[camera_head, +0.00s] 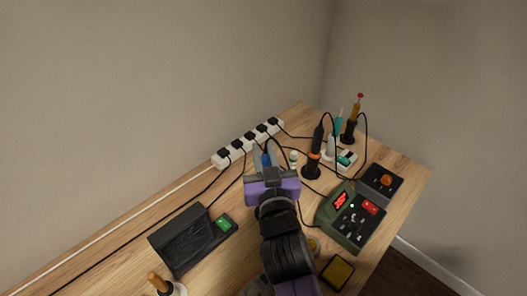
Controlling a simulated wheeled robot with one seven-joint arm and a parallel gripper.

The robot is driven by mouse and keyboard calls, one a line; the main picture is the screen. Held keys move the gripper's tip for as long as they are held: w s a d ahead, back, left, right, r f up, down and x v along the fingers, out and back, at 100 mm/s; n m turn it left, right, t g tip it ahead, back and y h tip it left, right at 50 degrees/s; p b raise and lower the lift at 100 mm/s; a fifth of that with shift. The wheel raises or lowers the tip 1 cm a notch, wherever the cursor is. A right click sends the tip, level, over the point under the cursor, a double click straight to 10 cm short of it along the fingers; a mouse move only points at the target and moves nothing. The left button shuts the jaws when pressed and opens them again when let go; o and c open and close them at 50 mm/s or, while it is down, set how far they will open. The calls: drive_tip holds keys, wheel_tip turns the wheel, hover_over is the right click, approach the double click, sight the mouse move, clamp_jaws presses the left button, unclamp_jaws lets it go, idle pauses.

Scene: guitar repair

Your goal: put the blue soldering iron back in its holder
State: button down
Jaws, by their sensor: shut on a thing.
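My gripper (267,158) reaches over the desk, its fingers pointing toward the power strip. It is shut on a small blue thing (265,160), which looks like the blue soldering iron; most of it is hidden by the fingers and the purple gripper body. To the right stand several upright tools in holders: a black one (318,138) in a black holder with an orange band (312,171), a teal one (338,123) in a pale stand, and a yellow one with a red tip (356,108) in a black base. I cannot tell which holder belongs to the blue iron.
A white power strip (228,156) with black plugs lies along the wall, its cables crossing the wooden desk. A small white bottle (293,159) stands just right of my gripper. A green station (350,217) is at right, a black box (183,240) at left.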

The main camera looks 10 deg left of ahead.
drive_tip(key=shift+f, duration=0.15)
drive_tip(key=shift+f+b, duration=1.35)
drive_tip(key=shift+f, duration=0.05)
drive_tip(key=shift+f+b, duration=0.75)
drive_tip(key=shift+b, duration=0.1)
drive_tip(key=c, duration=0.6)
unclamp_jaws()
drive_tip(key=shift+r, duration=0.1)
